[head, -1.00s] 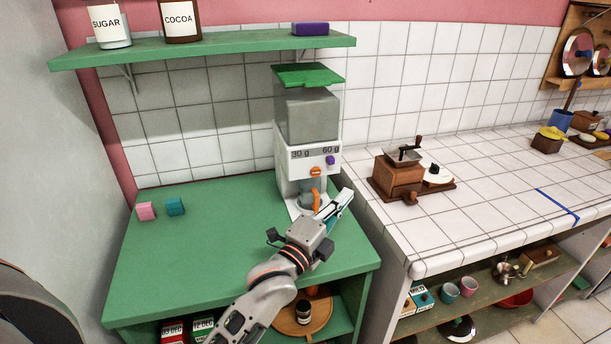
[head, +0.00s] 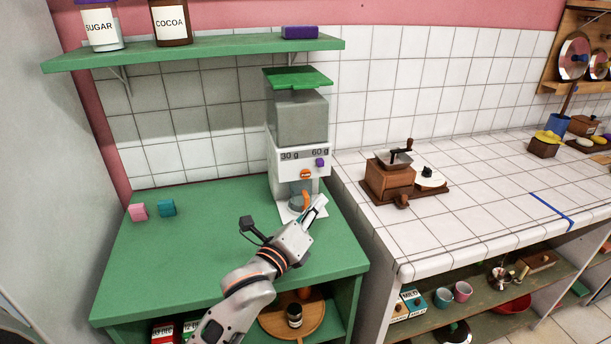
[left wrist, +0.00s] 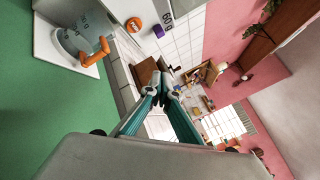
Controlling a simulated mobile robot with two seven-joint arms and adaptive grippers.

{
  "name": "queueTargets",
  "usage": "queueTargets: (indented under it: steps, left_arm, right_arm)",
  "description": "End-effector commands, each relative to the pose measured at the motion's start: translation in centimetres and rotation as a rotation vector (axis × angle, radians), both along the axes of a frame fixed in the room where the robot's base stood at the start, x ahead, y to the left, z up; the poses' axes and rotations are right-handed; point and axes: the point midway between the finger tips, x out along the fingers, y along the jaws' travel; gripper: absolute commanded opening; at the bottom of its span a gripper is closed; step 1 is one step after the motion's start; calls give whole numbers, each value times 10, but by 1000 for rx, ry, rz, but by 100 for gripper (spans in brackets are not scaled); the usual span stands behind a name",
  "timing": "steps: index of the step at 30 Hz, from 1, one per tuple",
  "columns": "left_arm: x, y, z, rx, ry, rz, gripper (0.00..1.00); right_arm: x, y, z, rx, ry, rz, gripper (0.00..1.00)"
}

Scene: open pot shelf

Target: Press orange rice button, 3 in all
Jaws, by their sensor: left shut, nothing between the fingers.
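The white rice dispenser (head: 283,163) with a clear hopper and green lid stands at the back right of the green counter. Its orange button (head: 305,174) is under the "30 g" label, and the purple button (head: 320,162) is under "60 g". A grey cup with an orange handle (head: 306,200) stands below the spout. My left gripper (head: 319,203) is shut and empty, in front of the dispenser and lower than the buttons. The left wrist view shows the orange button (left wrist: 133,25) apart from the shut fingertips (left wrist: 166,82). My right gripper is out of view.
A wooden grinder (head: 390,180) stands on the tiled counter to the right. A green shelf (head: 200,54) with jars hangs above.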

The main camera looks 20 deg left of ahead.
Motion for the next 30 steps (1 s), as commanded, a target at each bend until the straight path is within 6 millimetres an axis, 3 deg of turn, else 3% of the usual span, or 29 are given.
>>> queueTargets:
  steps: [14,18,30]
  left_arm:
    - [47,32,-3,0,1,1,0]
    - [59,40,0,4,1,0,0]
    - [71,48,0,0,-1,1,0]
  right_arm:
    - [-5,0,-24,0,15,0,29]
    - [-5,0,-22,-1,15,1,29]
    - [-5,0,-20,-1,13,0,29]
